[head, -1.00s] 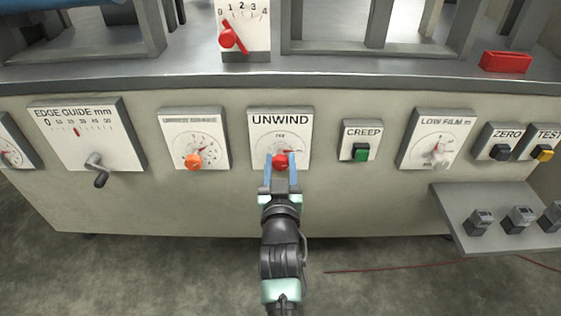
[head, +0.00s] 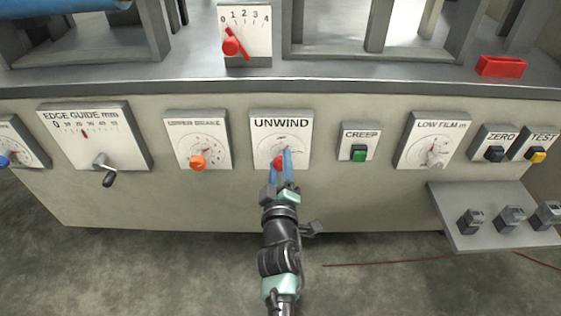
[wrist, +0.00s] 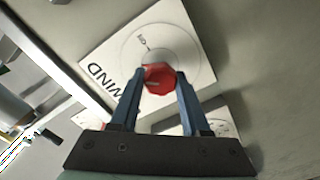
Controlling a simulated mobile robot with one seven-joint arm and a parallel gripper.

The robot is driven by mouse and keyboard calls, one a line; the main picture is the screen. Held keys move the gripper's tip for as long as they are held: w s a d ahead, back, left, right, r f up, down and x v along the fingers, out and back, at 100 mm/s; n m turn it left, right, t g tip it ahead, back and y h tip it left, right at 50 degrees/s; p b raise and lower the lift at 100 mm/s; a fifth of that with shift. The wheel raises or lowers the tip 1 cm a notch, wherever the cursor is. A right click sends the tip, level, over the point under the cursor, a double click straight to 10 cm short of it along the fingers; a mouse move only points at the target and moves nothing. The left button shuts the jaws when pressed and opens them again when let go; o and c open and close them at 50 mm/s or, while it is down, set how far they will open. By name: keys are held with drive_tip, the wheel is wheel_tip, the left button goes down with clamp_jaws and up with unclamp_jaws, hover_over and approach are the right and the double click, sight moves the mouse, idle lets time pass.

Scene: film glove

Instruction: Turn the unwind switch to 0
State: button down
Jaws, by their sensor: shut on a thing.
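The unwind switch is a red knob (head: 279,163) low on the white UNWIND plate (head: 266,146), on the machine's front panel. My gripper (head: 280,163) reaches up to it from below with its blue fingers. In the wrist view the red knob (wrist: 158,79) sits between the two fingertips, which are shut on it from both sides. The plate appears tilted in the wrist view, with a round dial behind the knob. In the head view the fingers cover part of the dial, and which mark the knob points at cannot be read.
The upper brake plate with an orange knob (head: 198,162) is to the left. The CREEP plate with a green button (head: 358,153) is to the right. A crank handle (head: 105,170) sticks out further left. A small shelf (head: 470,235) juts out at lower right.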

drive_tip(key=n, duration=0.3)
drive_tip(key=shift+n, duration=0.3)
drive_tip(key=shift+f+n, duration=0.15)
drive_tip(key=shift+n, duration=1.75)
drive_tip(key=shift+c, duration=1.9)
unclamp_jaws()
drive_tip(key=shift+s+p, duration=0.1)
drive_tip(key=shift+p, duration=0.2)
drive_tip(key=s+p, duration=0.2)
drive_tip(key=s, duration=1)
drive_tip(key=shift+s+p, duration=0.3)
drive_tip(key=shift+s, duration=0.1)
